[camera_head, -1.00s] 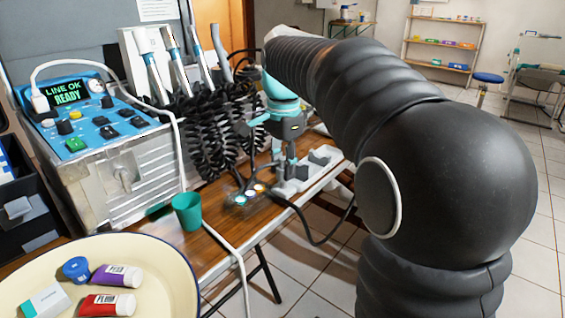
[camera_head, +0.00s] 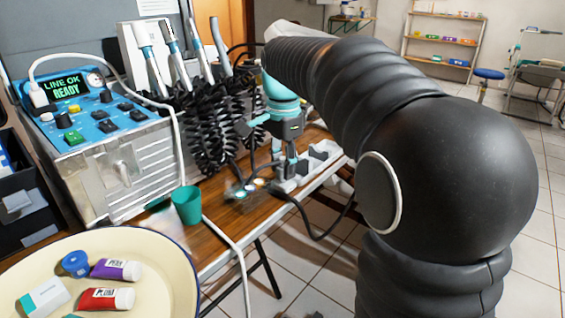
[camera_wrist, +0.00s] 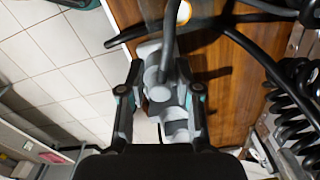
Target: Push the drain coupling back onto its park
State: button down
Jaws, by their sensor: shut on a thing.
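My gripper (camera_wrist: 162,92) is shut on the grey drain coupling (camera_wrist: 155,62), with one finger on each side. A dark hose (camera_wrist: 171,32) runs up from the coupling in the wrist view. Below it, a pale grey fitting (camera_wrist: 176,131), apparently part of the park, shows between the fingers at the table's edge. In the head view my gripper (camera_head: 288,150) points down at the table's right edge, over the pale grey park bar (camera_head: 322,154). The coupling is hard to make out there. I cannot tell whether it is fully seated.
A wooden table (camera_head: 217,250) carries a control unit (camera_head: 130,175) reading LINE OK READY, a green cup (camera_head: 187,205) and black coiled hoses (camera_head: 205,135). A cream tray (camera_head: 150,290) with tubes stands in front. Loose black hose (camera_wrist: 255,50) crosses the table near my gripper. Tiled floor lies right.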

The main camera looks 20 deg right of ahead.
jog(key=shift+f, duration=0.45)
dwell(0.9)
jog(key=c, duration=0.7)
grip_release()
notch_tip(320, 180, up, 12)
jog(key=shift+s, duration=0.1)
jog(key=s+f+n+t, duration=0.2)
jog(key=s+f+n, duration=0.2)
jog(key=s+f, duration=0.2)
jog(key=s+f+n+t, duration=0.1)
jog(key=s+f+n, duration=0.4)
jog(key=s+f, duration=0.2)
jog(key=s+f+n+t, duration=0.2)
jog(key=s+f+n, duration=0.2)
jog(key=s+f, duration=0.3)
jog(key=shift+s+t, duration=0.3)
jog(key=shift+s, duration=1.1)
